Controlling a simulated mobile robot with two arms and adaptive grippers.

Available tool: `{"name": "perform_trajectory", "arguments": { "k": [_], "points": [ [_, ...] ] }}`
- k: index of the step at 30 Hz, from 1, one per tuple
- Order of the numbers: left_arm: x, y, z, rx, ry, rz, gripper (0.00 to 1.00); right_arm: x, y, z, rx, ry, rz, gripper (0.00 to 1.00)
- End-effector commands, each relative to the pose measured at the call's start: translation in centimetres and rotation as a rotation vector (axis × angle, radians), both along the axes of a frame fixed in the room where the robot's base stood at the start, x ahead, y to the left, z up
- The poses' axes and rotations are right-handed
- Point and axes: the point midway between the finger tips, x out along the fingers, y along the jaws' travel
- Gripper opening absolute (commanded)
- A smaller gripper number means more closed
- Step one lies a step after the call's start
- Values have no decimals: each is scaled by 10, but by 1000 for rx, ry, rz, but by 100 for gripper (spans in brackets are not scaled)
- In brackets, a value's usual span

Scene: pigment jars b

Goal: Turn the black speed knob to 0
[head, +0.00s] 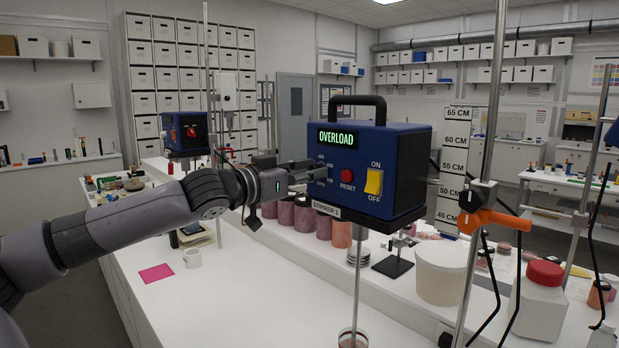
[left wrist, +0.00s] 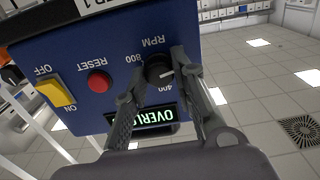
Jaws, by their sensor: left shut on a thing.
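The blue stirrer box (head: 400,165), labelled STIRRER 1, hangs above the bench and its display reads OVERLOAD. My left gripper (head: 310,172) reaches its front panel from the left and hides the knob in the head view. In the left wrist view the panel is upside down. There the black speed knob (left wrist: 157,72) sits between the two fingers of my left gripper (left wrist: 162,70), which are shut on it. A white pointer line on the knob points right in that view. The 400 and 800 marks show; a 0 mark does not. My right gripper is not in view.
A red RESET button (head: 347,176) and a yellow ON/OFF switch (head: 374,182) are right of the knob. A steel stand with an orange clamp (head: 490,220) is at the right. A white tub (head: 441,272) and a red-capped jar (head: 541,305) stand on the bench. The bench's left front is mostly clear.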

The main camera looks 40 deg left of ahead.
Motion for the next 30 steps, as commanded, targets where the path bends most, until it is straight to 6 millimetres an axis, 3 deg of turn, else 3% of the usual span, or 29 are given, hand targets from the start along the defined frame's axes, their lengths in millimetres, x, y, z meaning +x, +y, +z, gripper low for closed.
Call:
{"name": "perform_trajectory", "arguments": {
  "k": [12, 30],
  "points": [
    [0, 1, 3, -261, 13, 0, 0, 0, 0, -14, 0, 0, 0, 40],
    [-1, 1, 3, -331, 20, 0, 0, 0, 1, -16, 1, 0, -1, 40]
  ]
}}
